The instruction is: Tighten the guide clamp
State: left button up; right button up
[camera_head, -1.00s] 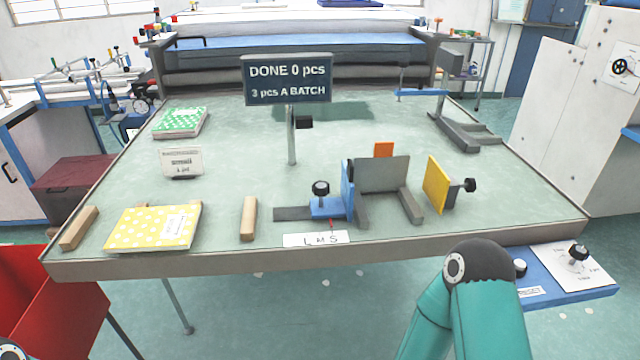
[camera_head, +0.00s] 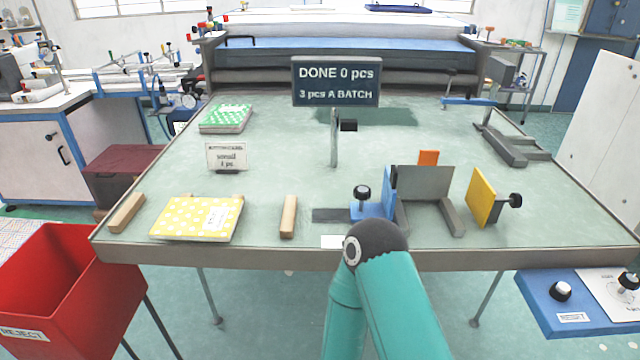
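The blue guide (camera_head: 387,206) stands on a dark rail (camera_head: 332,215) at the front of the table, right of centre. A black clamp knob (camera_head: 362,192) sits upright on its blue base. Whether the clamp is tight or loose cannot be told. A grey plate (camera_head: 425,182) stands to the right of the guide. A yellow plate (camera_head: 481,197) with a black side knob (camera_head: 515,200) stands further right. Neither gripper shows.
A sign (camera_head: 336,82) on a post stands mid-table. A red reject bin (camera_head: 62,280) stands front left; a blue knob panel (camera_head: 560,305) sits front right.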

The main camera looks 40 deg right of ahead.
aim_at(362, 193)
jog(key=z, duration=0.05)
jog(key=k, duration=1.2)
jog(key=z, duration=0.7)
jog(key=i, duration=1)
jog(key=u, duration=0.05)
